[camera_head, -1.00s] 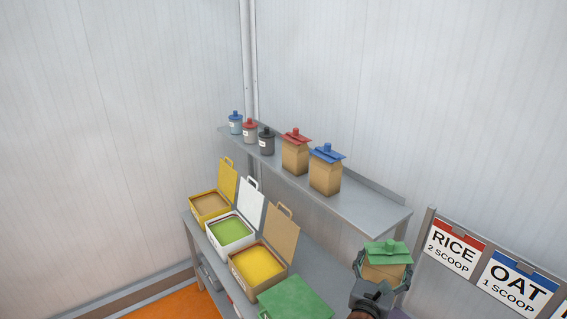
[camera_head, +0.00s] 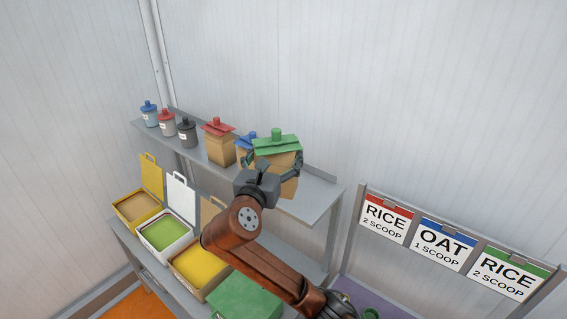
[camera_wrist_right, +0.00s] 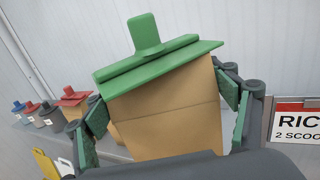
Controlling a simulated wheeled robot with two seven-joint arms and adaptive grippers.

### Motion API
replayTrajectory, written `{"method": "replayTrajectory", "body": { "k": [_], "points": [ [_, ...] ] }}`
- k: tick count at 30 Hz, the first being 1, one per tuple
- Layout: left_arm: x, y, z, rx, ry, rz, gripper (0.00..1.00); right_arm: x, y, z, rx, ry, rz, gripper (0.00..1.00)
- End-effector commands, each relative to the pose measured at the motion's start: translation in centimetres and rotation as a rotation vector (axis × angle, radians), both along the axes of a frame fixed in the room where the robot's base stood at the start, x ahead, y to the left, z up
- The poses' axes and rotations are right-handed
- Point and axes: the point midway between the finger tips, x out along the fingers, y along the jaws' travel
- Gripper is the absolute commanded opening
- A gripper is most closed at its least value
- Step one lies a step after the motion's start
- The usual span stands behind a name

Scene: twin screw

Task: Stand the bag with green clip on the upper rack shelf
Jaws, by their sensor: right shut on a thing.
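The brown bag with the green clip (camera_head: 277,148) is held upright, with a slight tilt, in my right gripper (camera_head: 272,166). In the right wrist view the bag (camera_wrist_right: 165,120) fills the middle, with the green finger pads (camera_wrist_right: 165,125) on both its sides. In the head view the bag appears in front of the upper rack shelf (camera_head: 315,196), overlapping its right half. I cannot tell whether its base touches the shelf, as the gripper and arm hide part of it. My left gripper is not in view.
The red-clip bag (camera_head: 218,142) and the blue-clip bag (camera_head: 245,144), partly hidden, stand on the shelf left of the held bag. Several small jars (camera_head: 167,124) stand farther left. The shelf's right end is bare. Open bins (camera_head: 165,232) sit below. A sign board (camera_head: 440,246) stands at right.

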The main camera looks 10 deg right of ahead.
Motion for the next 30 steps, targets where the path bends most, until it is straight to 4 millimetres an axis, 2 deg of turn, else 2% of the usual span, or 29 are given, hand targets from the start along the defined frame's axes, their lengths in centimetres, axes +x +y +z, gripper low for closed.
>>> {"method": "replayTrajectory", "body": {
  "k": [1, 5, 8, 12, 16, 19, 25, 30],
  "points": [
    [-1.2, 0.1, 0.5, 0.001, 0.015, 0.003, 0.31, 1.0, -0.8, -0.4, -0.003, 0.004, -0.002, 0.5],
    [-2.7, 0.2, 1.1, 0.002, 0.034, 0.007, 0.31, 3.2, -2.9, -1.8, -0.002, 0.004, -0.001, 0.5],
    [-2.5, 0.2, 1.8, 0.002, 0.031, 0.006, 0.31, 5.0, -4.4, -2.8, -0.002, 0.003, -0.001, 0.5],
    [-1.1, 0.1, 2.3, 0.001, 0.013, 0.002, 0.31, 6.5, -5.8, -5.6, -0.002, 0.003, 0.0, 0.5],
    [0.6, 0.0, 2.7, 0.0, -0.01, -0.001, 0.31, 7.4, -6.7, -7.1, -0.001, 0.001, 0.0, 0.5],
    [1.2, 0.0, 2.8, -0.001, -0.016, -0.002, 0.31, 7.8, -7.0, -7.6, -0.001, -0.002, 0.001, 0.5],
    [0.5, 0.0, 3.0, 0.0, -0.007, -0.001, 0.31, 8.5, -7.8, -8.9, -0.002, 0.001, -0.001, 0.5],
    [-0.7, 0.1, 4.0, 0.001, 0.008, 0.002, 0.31, 8.4, -7.7, -11.3, -0.001, 0.002, 0.0, 0.5]
  ]
}}
